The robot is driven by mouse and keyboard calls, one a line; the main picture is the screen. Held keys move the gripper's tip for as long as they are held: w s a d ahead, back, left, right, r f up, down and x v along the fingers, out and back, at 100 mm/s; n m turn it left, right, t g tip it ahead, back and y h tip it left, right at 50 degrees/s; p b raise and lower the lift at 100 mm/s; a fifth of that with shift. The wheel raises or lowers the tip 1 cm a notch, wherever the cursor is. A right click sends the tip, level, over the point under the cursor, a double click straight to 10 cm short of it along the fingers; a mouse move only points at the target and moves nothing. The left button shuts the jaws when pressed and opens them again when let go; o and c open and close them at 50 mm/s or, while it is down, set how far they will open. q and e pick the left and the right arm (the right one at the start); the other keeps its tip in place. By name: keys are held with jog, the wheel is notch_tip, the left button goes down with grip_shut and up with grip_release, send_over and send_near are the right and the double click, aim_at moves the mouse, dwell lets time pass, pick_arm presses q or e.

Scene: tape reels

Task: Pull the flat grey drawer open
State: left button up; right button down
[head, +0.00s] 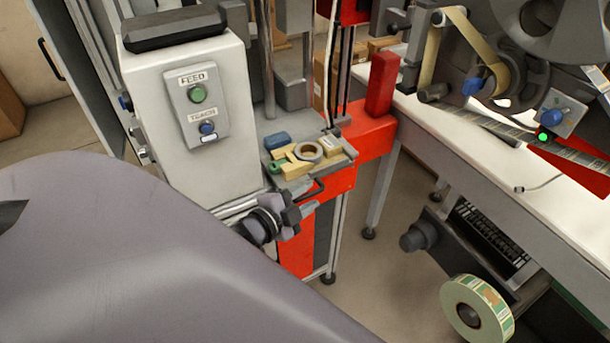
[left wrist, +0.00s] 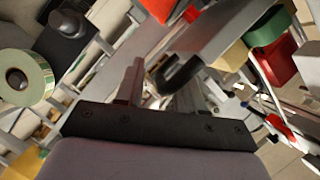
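The flat grey drawer (head: 342,162) is a shallow tray on the red-fronted stand in the head view, with small items on top. A black bar handle (head: 308,190) sits on its near side. My left gripper (head: 307,203) is just in front of and below this handle. In the left wrist view the drawer (left wrist: 215,35) shows as a grey slab, and the black handle (left wrist: 182,75) lies ahead of my left gripper (left wrist: 163,82), roughly between its spread fingers. Contact with the handle cannot be told. My right gripper is out of view.
A blue item (head: 277,141), a tape ring (head: 308,151) and yellow blocks lie on the drawer. A white box (head: 180,100) with FEED and TEACH buttons stands left. A green-white label roll (head: 476,308) hangs at lower right. Floor shows between the stand and white table.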

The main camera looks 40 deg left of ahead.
pick_arm(q)
jog(key=v, duration=0.7)
jog(key=shift+s+d+f, duration=0.1)
dwell(0.5)
jog(key=s+d+f+n+g+h+p, duration=0.1)
jog(key=s+d+f+n+g+p, duration=0.2)
jog(key=d, duration=0.8)
jog(key=s+f+n+g, duration=0.2)
jog(key=s+f+n, duration=0.2)
jog(key=f+n, duration=0.1)
jog(key=shift+s+f+n, duration=0.2)
jog(key=shift+s+n, duration=0.2)
jog(key=shift+n, duration=0.5)
